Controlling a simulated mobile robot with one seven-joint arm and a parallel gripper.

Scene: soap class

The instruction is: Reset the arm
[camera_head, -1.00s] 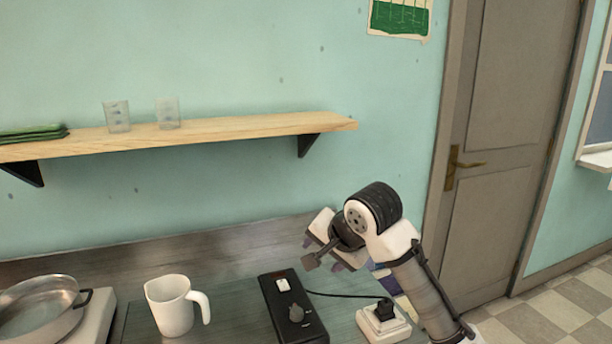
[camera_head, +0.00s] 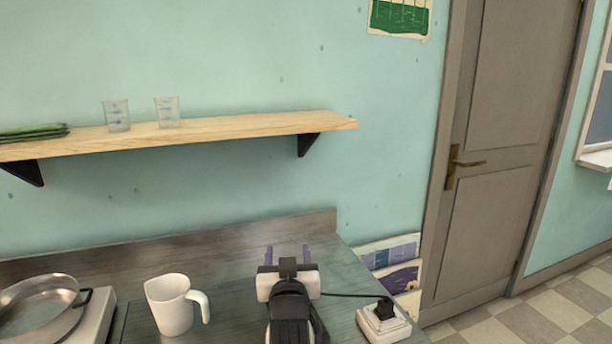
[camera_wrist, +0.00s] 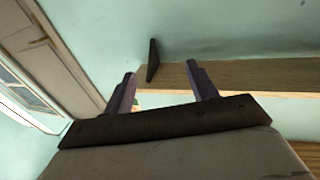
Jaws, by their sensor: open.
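My gripper (camera_head: 287,254) is in the lower middle of the head view, in front of the counter's backboard, with its two purple fingers apart and pointing away from me. In the wrist view my gripper (camera_wrist: 163,84) is open, and nothing shows between its fingers. My arm hides most of the black box that stood on the counter.
A white pitcher (camera_head: 174,304) stands left of my arm, and a pan (camera_head: 38,309) sits further left. A white socket block (camera_head: 384,322) with a black plug is to the right. The wooden shelf (camera_head: 230,127) above holds two clear beakers (camera_head: 117,116) (camera_head: 167,112).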

